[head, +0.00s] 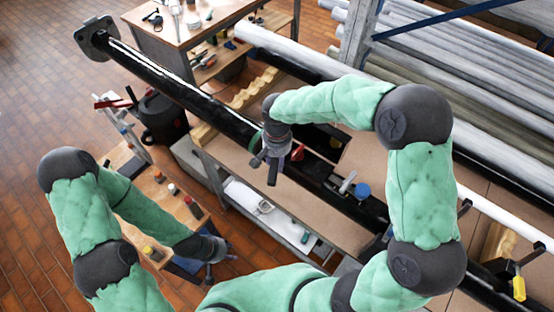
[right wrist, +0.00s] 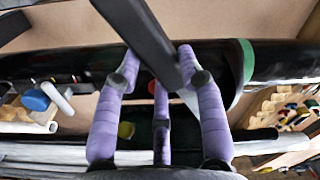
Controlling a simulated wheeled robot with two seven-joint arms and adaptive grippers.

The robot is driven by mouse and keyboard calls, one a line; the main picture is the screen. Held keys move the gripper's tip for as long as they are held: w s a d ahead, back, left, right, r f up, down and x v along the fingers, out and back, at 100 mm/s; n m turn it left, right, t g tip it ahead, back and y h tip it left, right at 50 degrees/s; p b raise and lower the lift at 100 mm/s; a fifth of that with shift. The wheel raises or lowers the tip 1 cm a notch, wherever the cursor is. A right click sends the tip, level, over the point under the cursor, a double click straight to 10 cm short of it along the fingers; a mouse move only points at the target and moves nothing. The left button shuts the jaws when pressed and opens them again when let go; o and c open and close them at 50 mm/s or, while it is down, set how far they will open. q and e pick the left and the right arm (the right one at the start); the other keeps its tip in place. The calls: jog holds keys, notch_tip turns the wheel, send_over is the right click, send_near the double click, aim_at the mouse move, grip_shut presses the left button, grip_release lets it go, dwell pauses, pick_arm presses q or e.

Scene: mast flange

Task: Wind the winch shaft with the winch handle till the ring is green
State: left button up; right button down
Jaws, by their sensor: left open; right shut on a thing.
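My right gripper (head: 266,168) is above the black mast (head: 170,88). In the right wrist view my right gripper (right wrist: 157,75) is shut on a dark flat bar, the winch handle (right wrist: 143,32). The handle slants from the top edge down between the fingers. A green band (right wrist: 246,62) circles the black mast beside the gripper; its edge also shows in the head view (head: 256,140). I cannot tell whether this band is the ring. The winch shaft is not clearly seen. My left gripper (head: 209,268) is open and empty at the lower left, away from the mast.
The mast lies across a workbench (head: 235,165), its grey flange (head: 97,38) at the far left. A blue cap (head: 362,190) and a red part (head: 298,152) sit near the right gripper. A rack of pipes (head: 450,80) fills the upper right. Open floor lies left.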

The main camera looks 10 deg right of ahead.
notch_tip(320, 180, down, 4)
jog(key=b, duration=0.3)
dwell(0.3)
jog(key=shift+f+b, duration=0.25)
jog(key=shift+b, duration=0.15)
dwell(0.9)
jog(key=shift+f+b, duration=0.7)
jog(key=shift+f, duration=0.15)
jog(key=shift+a, duration=0.1)
dwell(0.6)
jog(key=w+a+m+b, duration=0.3)
jog(key=w+a+m, duration=0.3)
jog(key=a+m, duration=0.1)
jog(key=shift+a+m, duration=0.15)
jog(key=shift+m, duration=0.35)
dwell(0.6)
